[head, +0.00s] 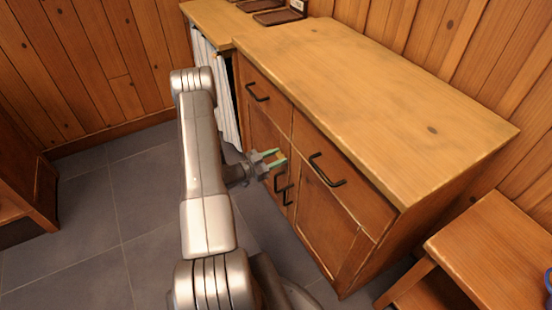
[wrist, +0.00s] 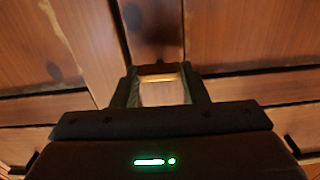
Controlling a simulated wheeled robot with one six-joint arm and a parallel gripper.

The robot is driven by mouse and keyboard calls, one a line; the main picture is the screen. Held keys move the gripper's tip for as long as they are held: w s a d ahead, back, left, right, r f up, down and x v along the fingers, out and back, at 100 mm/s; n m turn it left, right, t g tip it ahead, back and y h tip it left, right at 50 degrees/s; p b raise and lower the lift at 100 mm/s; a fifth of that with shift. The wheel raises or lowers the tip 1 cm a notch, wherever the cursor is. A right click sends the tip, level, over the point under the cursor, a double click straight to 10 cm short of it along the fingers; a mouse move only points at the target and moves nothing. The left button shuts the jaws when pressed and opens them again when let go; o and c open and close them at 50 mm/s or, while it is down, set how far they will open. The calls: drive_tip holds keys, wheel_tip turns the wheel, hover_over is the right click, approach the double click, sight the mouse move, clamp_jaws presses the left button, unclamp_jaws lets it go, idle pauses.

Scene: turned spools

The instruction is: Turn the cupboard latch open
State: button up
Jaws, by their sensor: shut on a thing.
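The wooden cupboard (head: 330,215) stands along the back wall with its doors shut. My gripper (head: 274,160) is at the cupboard front, just above the two dark door handles. In the wrist view my gripper (wrist: 158,78) has its two dark fingers shut on a small, pale wooden piece, the latch (wrist: 163,94). The latch sits between the fingers in front of the doors. Its pivot is not clear, and in the head view the gripper mostly hides it. I cannot tell how far it is turned.
Dark bar handles sit on the left drawer (head: 257,92), the right drawer (head: 327,170) and the doors (head: 278,180). A striped cloth (head: 222,90) hangs left of the cupboard. A wooden stool or bench (head: 500,250) stands at lower right. The tiled floor (head: 90,230) is clear.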

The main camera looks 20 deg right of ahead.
drive_tip(key=m+b, duration=0.2)
drive_tip(key=b, duration=0.1)
drive_tip(key=m+b, duration=0.2)
drive_tip(key=b, duration=0.1)
drive_tip(key=shift+s+f, duration=0.1)
drive_tip(key=shift+f, duration=0.25)
drive_tip(key=m+b, duration=0.6)
drive_tip(key=b, duration=0.1)
drive_tip(key=shift+f, duration=0.1)
drive_tip(key=m+b, duration=0.4)
drive_tip(key=b, duration=0.1)
drive_tip(key=shift+s+b, duration=0.1)
drive_tip(key=shift+b, duration=0.25)
drive_tip(key=shift+m+b, duration=0.85)
drive_tip(key=shift+m, duration=0.85)
drive_tip(key=shift+r+m, duration=0.2)
drive_tip(key=shift+m, duration=0.1)
drive_tip(key=o, duration=1)
drive_tip(key=a+p, duration=0.1)
drive_tip(key=a, duration=0.3)
drive_tip(key=a+p, duration=0.1)
drive_tip(key=a, duration=0.4)
drive_tip(key=s+a+p, duration=0.1)
drive_tip(key=a, duration=0.3)
drive_tip(key=shift+a, duration=0.35)
